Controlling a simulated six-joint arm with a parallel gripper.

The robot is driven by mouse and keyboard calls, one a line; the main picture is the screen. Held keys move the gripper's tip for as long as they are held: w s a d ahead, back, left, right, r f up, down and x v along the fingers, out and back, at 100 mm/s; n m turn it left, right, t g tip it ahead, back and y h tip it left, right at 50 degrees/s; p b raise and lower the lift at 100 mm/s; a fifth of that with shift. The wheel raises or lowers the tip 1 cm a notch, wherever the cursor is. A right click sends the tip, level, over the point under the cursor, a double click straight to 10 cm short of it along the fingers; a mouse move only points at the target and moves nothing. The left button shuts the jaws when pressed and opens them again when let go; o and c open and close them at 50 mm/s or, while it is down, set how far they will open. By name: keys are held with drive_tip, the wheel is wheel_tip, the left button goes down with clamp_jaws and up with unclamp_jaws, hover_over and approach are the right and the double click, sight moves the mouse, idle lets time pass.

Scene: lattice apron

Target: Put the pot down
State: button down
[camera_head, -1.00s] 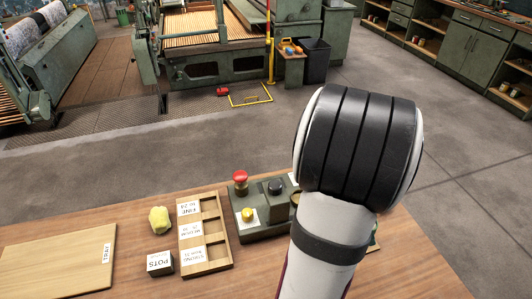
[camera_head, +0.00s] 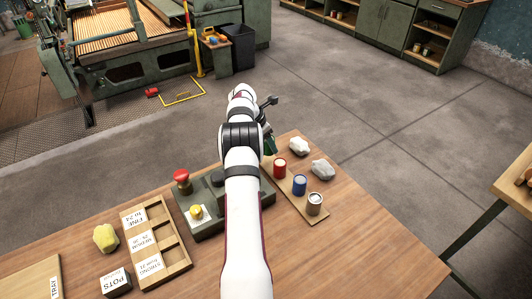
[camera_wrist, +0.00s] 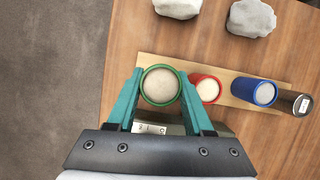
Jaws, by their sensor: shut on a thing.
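My gripper (camera_wrist: 160,97) is shut on a green-rimmed pot (camera_wrist: 161,86) filled with pale material. The pot also shows partly in the head view (camera_head: 269,146), behind my arm. It is at the left end of a wooden board in the wrist view (camera_wrist: 150,60), in line with a red pot (camera_wrist: 207,89), a blue pot (camera_wrist: 262,93) and a dark metal pot (camera_wrist: 296,103). The board (camera_head: 290,195) also shows in the head view. I cannot tell whether the green pot's base touches it.
Two pale lumps (camera_head: 299,146) (camera_head: 322,169) lie beyond the board. A control box with red and yellow buttons (camera_head: 190,207) stands left of my arm. Further left are a labelled wooden rack (camera_head: 155,240), a yellow sponge-like lump (camera_head: 105,237) and a POTS block (camera_head: 116,281). The table's front right is clear.

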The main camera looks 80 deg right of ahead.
sight(266, 153)
drive_tip(key=shift+w+d+f, duration=0.1)
drive_tip(key=shift+w+f, duration=0.2)
drive_tip(key=shift+w, duration=0.05)
drive_tip(key=shift+f, duration=1.95)
drive_tip(key=shift+c, duration=1.5)
unclamp_jaws()
drive_tip(key=shift+f, duration=0.1)
